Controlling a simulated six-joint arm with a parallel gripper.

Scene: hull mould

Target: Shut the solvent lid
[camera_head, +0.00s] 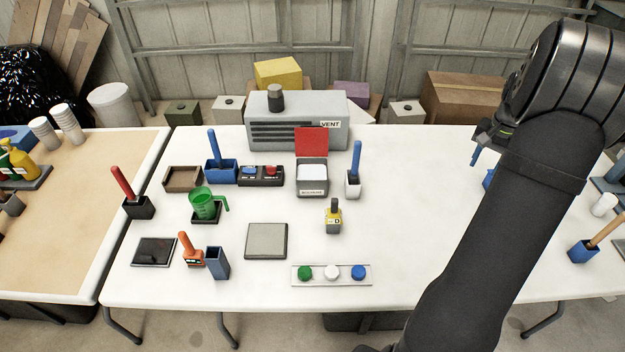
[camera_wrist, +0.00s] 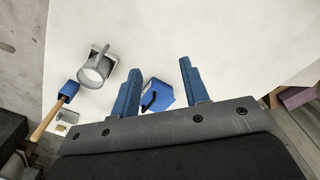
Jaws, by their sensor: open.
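The solvent box (camera_head: 312,189) is a grey container with a white inside, standing near the middle of the white table in the head view. Its red lid (camera_head: 311,142) is open and stands upright at the box's back edge. My gripper (camera_head: 484,140) is far to the right of the box, raised above the table's right side and partly hidden by my own arm. In the wrist view my gripper (camera_wrist: 158,82) shows two blue fingers spread apart with nothing held. The solvent box is not in the wrist view.
A grey vent unit (camera_head: 297,122) stands behind the lid. A blue holder (camera_wrist: 157,95) appears beyond my fingers.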

